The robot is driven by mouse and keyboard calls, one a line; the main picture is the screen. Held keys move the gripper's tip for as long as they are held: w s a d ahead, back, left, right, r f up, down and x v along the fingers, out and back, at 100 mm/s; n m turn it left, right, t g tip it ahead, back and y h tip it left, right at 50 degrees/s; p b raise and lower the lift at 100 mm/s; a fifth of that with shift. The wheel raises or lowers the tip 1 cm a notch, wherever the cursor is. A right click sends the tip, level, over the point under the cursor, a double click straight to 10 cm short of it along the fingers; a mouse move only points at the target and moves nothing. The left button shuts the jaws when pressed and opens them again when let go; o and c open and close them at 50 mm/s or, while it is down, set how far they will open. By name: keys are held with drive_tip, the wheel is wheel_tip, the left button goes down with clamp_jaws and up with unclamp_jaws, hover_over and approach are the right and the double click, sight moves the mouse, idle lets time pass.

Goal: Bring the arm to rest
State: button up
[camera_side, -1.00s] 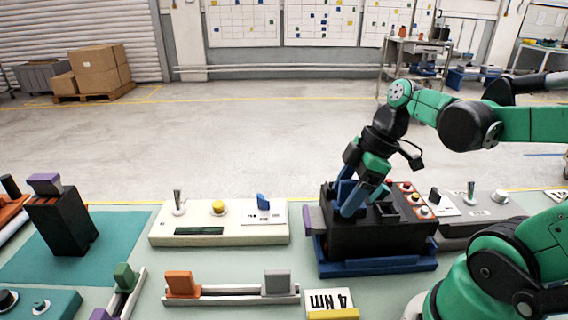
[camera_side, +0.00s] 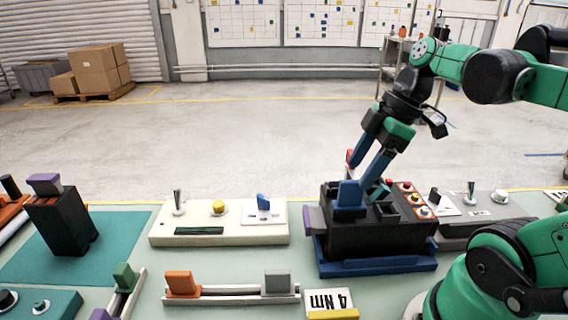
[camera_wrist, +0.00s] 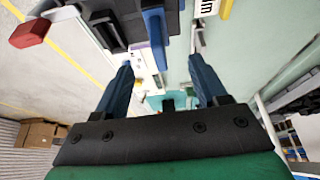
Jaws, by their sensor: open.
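My gripper (camera_side: 362,174) is open and empty above the black breaker housing (camera_side: 370,237) in the side view. The two blue fingers point down and stand apart; they also frame a clear gap in the wrist view (camera_wrist: 161,66). A blue block (camera_side: 348,196) stands up on top of the housing, just below the fingertips, with a small gap between. A blue bar also shows beyond the gap in the wrist view (camera_wrist: 153,36). The housing sits in a blue tray (camera_side: 375,266). A red piece (camera_side: 350,158) shows partly behind the fingers.
A cream panel (camera_side: 170,237) with a lever, yellow knob and blue switch stands left of the housing. A grey panel (camera_side: 505,233) stands right. A rail (camera_side: 230,291) with orange and grey blocks lies in front. Open air surrounds my gripper above the bench.

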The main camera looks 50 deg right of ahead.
sight(351, 181)
drive_tip(key=shift+f, duration=0.1)
drive_tip(key=x, duration=0.5)
drive_tip(key=shift+w+a+f, duration=0.1)
drive_tip(key=shift+f, duration=0.15)
drive_tip(key=shift+r, duration=0.85)
drive_tip(key=shift+f, duration=0.1)
